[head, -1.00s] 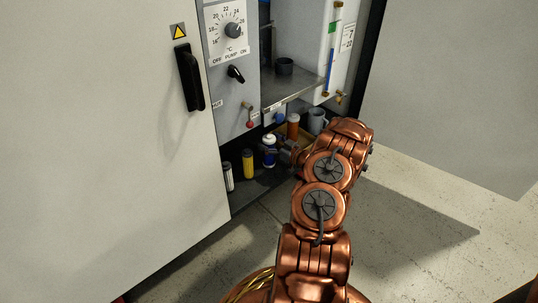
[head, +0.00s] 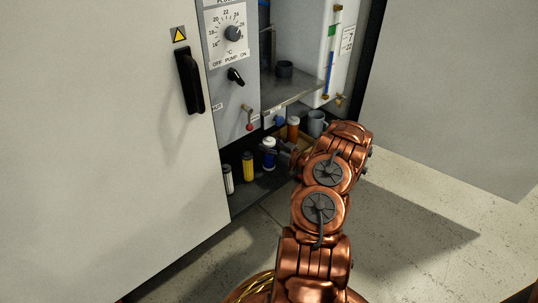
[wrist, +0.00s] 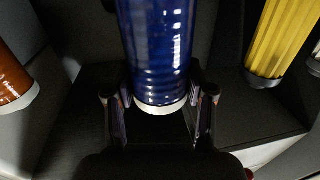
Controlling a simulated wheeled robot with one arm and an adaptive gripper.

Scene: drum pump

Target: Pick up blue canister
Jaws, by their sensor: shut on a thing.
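The blue canister (head: 269,158) with a white top stands on the dark low shelf of the cabinet in the head view. In the wrist view the blue canister (wrist: 158,50) fills the upper middle, its white rim low in the picture. My gripper (wrist: 161,103) has one finger on each side of it near the rim and is shut on it. In the head view my gripper (head: 284,153) reaches the canister from the right, partly hidden by my arm. The canister looks upright; whether its base touches the shelf is hidden.
A yellow canister (head: 248,166) and a white one (head: 228,179) stand to the left. An orange-brown canister (head: 293,129) and a grey mug (head: 316,122) stand to the right. A metal shelf (head: 285,92) lies above. The cabinet door (head: 110,150) stands at left.

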